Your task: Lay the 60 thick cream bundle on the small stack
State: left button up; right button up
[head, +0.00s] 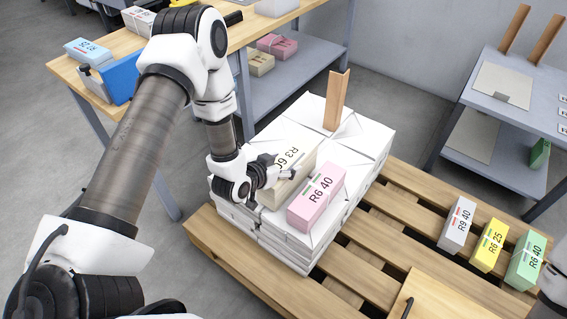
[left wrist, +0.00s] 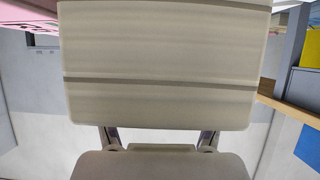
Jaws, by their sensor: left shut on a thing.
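The thick cream bundle (head: 296,174), marked R3 60, is at the top of the white stack (head: 365,138) on the wooden pallet. My left gripper (head: 280,180) is shut on it from the near left side. I cannot tell whether the bundle rests on the stack or hangs just above it. In the left wrist view the cream bundle (left wrist: 160,60) fills the upper middle, with two dark bands across it. A pink bundle (head: 316,198), marked R6 40, lies beside it on the stack. My right gripper is not in view.
An upright wooden post (head: 336,100) stands at the stack's back. White (head: 456,224), yellow (head: 489,246) and green (head: 526,260) bundles lie on the pallet (head: 395,265) at right. A wooden-topped table (head: 230,45) is behind left, a grey shelf unit (head: 490,165) at right.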

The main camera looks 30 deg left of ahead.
pick_arm(q)
jog(key=shift+w+f+b, duration=0.1)
jog(key=shift+f+b, duration=0.25)
jog(key=shift+f, duration=0.05)
dwell(0.4)
jog(key=o, duration=1.9)
jog(key=shift+f, duration=0.15)
jog(key=v, duration=1.2)
